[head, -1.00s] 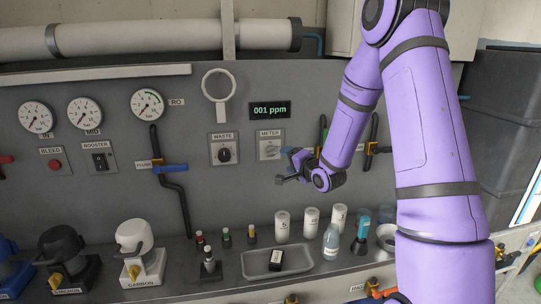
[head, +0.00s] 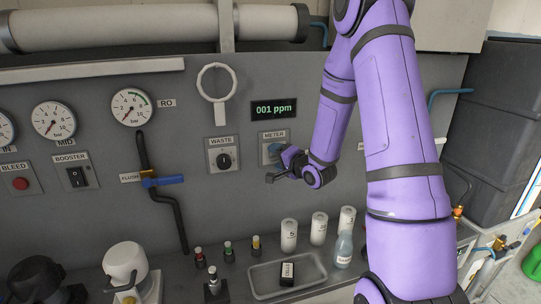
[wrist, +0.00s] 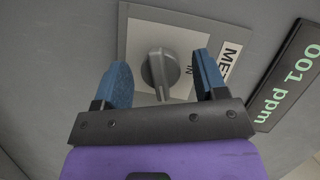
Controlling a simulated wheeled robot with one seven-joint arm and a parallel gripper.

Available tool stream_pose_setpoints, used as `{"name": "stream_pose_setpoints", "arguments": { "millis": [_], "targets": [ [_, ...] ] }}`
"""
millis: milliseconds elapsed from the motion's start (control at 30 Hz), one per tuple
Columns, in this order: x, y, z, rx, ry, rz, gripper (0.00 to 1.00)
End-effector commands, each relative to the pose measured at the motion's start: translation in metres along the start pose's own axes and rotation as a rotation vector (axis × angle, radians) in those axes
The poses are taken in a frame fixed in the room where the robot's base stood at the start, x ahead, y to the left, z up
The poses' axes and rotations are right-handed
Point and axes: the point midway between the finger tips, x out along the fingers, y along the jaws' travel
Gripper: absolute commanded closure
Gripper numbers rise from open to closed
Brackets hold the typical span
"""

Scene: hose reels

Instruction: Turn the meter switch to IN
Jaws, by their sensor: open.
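The meter switch (wrist: 160,72) is a grey rotary knob on a light plate marked METER (head: 273,134), mounted on the grey panel below the display. In the wrist view the knob sits between the two blue fingertips of my gripper (wrist: 163,82), with a gap on each side. The word IN shows beside the knob, partly cut by a finger. In the head view my gripper (head: 277,160) is in front of the plate and hides most of the knob. I cannot tell the exact depth between fingertips and knob.
The display (head: 273,110) reads 001 ppm above the plate. The WASTE switch (head: 223,160) is close to the left. A ring holder (head: 217,83) sticks out above it. Below, white cylinders (head: 289,236), a bottle (head: 344,249) and a tray (head: 262,287) stand on the counter.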

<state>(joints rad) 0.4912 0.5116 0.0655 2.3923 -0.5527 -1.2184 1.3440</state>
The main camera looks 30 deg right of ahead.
Motion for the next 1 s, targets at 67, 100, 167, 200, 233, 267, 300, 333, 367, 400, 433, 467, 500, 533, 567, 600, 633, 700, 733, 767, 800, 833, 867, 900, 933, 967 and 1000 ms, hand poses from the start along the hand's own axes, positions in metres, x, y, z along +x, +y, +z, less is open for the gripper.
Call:
{"name": "stream_pose_setpoints", "arguments": {
  "millis": [67,100,167,200,233,267,300,333,367,400,433,467,500,533,567,600,633,700,733,767,800,833,867,900,933,967,1000],
  "targets": [
    [-0.0005,0.0003,-0.0003,0.0,0.0,0.0,0.34],
    [-0.0005,0.0003,-0.0002,0.0,0.0,0.0,0.34],
    [-0.0004,0.0003,-0.0002,0.0,0.0,0.0,0.34],
    [-0.0004,0.0003,-0.0002,0.0,0.0,0.0,0.34],
    [-0.0004,0.0003,-0.0002,0.0,0.0,0.0,0.37],
    [-0.0004,0.0003,-0.0001,0.0,0.0,0.0,0.44],
    [-0.0004,0.0003,-0.0001,0.0,0.0,0.0,0.53],
    [-0.0004,0.0003,-0.0001,0.0,0.0,0.0,0.6],
    [-0.0003,0.0003,-0.0001,0.0,0.0,0.0,0.67],
    [-0.0003,0.0003,-0.0001,0.0,0.0,0.0,0.76],
    [-0.0003,0.0003,-0.0001,0.0,0.0,0.0,0.83],
    [-0.0003,0.0003,-0.0001,0.0,0.0,0.0,0.84],
    [-0.0003,0.0003,-0.0001,0.0,0.0,0.0,0.84],
    [-0.0003,0.0003,-0.0001,0.0,0.0,0.0,0.83],
    [-0.0003,0.0003,-0.0001,-0.001,0.0,0.001,0.83],
    [-0.0003,0.0002,-0.0001,-0.003,0.0,0.002,0.83],
    [-0.0003,0.0002,-0.0001,-0.006,0.0,0.003,0.83],
    [-0.0003,0.0001,0.0,-0.015,0.0,0.007,0.83],
    [-0.0003,0.0001,0.0,-0.021,0.0,0.009,0.83],
    [-0.0003,0.0,0.0,-0.029,0.0,0.012,0.83],
    [-0.0003,-0.0002,0.0,-0.043,0.0,0.017,0.83],
    [-0.0003,-0.0002,0.0,-0.054,0.0,0.022,0.83],
    [-0.0004,-0.0002,0.0,-0.067,0.0,0.028,0.83],
    [-0.0004,-0.0004,0.0001,-0.087,0.0,0.036,0.83],
    [-0.0004,-0.0007,0.0,-0.104,0.0,0.042,0.83],
    [-0.0004,-0.0009,0.0,-0.122,-0.001,0.05,0.83],
    [-0.0004,-0.001,0.0,-0.15,0.0,0.061,0.83]
  ]
}}
